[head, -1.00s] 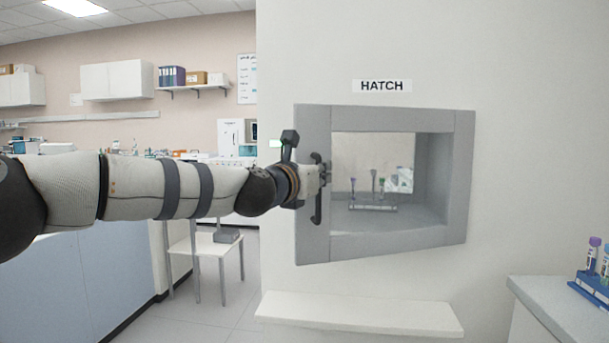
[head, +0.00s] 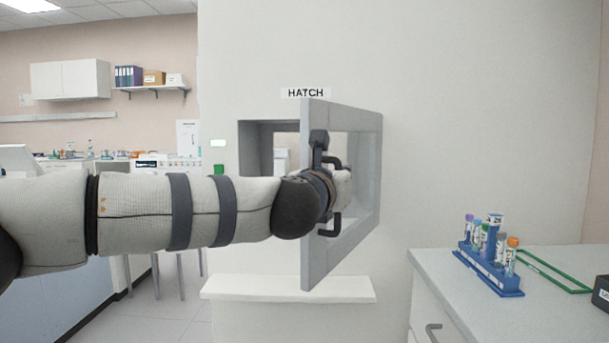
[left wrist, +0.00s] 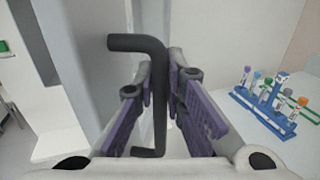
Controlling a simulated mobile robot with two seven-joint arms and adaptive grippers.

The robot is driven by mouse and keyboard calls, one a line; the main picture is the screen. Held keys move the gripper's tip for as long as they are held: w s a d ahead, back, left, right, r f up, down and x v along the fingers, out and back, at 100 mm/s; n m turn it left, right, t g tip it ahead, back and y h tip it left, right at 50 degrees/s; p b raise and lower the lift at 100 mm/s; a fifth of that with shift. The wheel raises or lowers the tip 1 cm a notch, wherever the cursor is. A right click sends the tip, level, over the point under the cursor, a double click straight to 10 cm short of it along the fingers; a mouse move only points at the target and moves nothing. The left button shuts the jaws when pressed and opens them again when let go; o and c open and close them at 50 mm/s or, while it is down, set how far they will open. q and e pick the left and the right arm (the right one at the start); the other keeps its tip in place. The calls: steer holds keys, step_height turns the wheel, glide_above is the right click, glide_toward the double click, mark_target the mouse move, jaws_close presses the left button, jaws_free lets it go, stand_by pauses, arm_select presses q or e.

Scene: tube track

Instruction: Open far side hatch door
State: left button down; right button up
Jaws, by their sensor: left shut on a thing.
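The grey hatch door (head: 315,265) has a window and stands swung out from the wall, with its free edge toward me and its far edge at the right. Behind it, part of the hatch opening (head: 255,128) shows under the HATCH label (head: 305,93). My left gripper (head: 343,188) is shut on the door's dark handle (head: 334,224). In the left wrist view the handle (left wrist: 140,43) runs between the purple finger pads of the gripper (left wrist: 162,105). The inside of the hatch is mostly hidden by the door and my arm. My right gripper is not in view.
A white ledge (head: 285,289) sticks out below the hatch. At the right, a counter (head: 440,262) holds a blue rack (head: 490,273) with several capped tubes and a green frame (head: 550,269). The wall right of the door is clear.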

arm_select(q)
steer(key=shift+s+d+n+t+y, duration=0.15)
steer(key=shift+s+d+n+y, duration=0.15)
steer(key=shift+d, duration=0.45)
steer(key=shift+s+d+n+t+y, duration=0.15)
steer(key=shift+s+d+y, duration=0.25)
steer(key=shift+d, duration=0.4)
steer(key=shift+s+d+n+t+y, duration=0.1)
steer(key=shift+s+d+n+y, duration=0.2)
steer(key=shift+d, duration=0.45)
steer(key=c, duration=1.9)
jaws_free()
